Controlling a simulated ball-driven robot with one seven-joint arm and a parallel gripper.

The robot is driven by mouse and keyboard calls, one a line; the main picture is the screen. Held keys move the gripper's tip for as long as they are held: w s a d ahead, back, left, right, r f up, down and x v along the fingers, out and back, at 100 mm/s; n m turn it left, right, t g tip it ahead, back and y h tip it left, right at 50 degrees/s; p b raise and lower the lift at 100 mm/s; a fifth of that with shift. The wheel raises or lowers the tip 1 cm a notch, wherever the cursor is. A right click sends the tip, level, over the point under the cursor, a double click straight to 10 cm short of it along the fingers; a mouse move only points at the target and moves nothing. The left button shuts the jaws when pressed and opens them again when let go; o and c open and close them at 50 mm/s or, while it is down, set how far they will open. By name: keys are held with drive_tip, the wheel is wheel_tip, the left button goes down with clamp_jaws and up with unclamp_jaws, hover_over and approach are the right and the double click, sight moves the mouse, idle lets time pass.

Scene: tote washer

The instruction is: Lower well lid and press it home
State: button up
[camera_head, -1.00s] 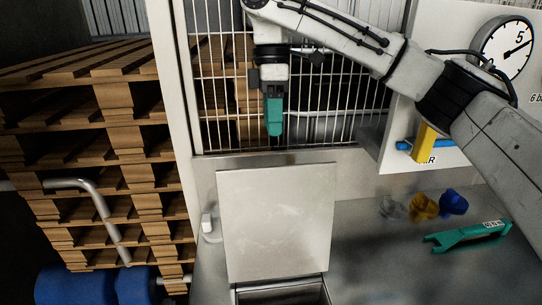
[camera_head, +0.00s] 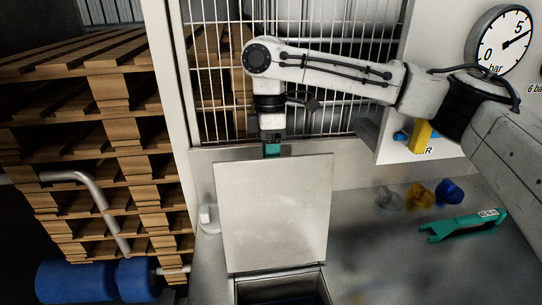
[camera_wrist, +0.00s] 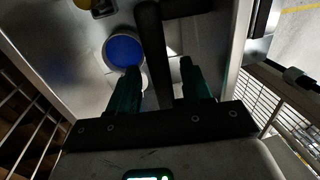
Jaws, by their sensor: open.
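The well lid (camera_head: 275,210) is a pale metal plate. It stands raised at the back of the open well (camera_head: 283,288), whose dark mouth shows at the bottom of the head view. My gripper (camera_wrist: 157,68) has two green fingers, spread apart. In the head view it points down behind the lid's top edge, and the lid hides the fingertips. In the wrist view a dark bar (camera_wrist: 155,50) runs between the fingers. I cannot tell what this bar belongs to, or whether my fingers touch the lid.
A wire mesh guard (camera_head: 330,85) stands behind. A green tool (camera_head: 465,226) and blue, yellow and grey small parts lie on the steel counter (camera_head: 375,260) at right. A pressure gauge (camera_head: 503,40) is at upper right. Stacked pallets (camera_head: 95,130) stand at left. A blue disc (camera_wrist: 123,52) shows in the wrist view.

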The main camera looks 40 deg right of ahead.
clamp_jaws()
idle(0.4)
